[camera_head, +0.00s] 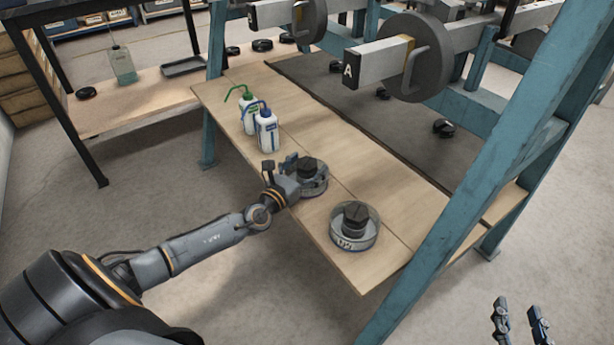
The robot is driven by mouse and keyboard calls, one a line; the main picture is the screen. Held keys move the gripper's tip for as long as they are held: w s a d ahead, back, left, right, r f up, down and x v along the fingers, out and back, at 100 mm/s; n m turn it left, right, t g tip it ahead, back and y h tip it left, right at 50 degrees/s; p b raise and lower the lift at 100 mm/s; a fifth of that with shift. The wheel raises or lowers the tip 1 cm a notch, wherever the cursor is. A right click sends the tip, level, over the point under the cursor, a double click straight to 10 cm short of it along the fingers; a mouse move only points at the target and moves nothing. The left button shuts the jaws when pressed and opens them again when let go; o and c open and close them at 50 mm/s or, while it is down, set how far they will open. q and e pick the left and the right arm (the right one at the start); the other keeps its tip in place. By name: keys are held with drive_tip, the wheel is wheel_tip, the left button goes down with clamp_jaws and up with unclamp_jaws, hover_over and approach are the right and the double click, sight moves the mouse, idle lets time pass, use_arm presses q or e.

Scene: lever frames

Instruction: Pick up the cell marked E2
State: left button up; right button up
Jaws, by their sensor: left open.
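Two round grey cells with dark knobs stand on the wooden bench. The near cell (354,238) has a marking on its front rim that is too small to read surely. The far cell (317,186) is partly covered by my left gripper, and no marking on it can be read. My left gripper (281,168) is open at the left side of the far cell, close to its dark knob. Whether it touches the knob cannot be told. My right gripper (521,322) shows at the bottom right, with its fingers apart and empty, away from the bench.
Two white bottles (266,132) stand further back on the bench (390,265). A teal frame (455,215) rises at the right. A lever marked A (382,66) with a round weight hangs above. The bench's middle is clear.

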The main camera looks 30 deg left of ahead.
use_arm(q)
clamp_jaws()
drive_tip(key=shift+r, duration=0.2)
idle(0.3)
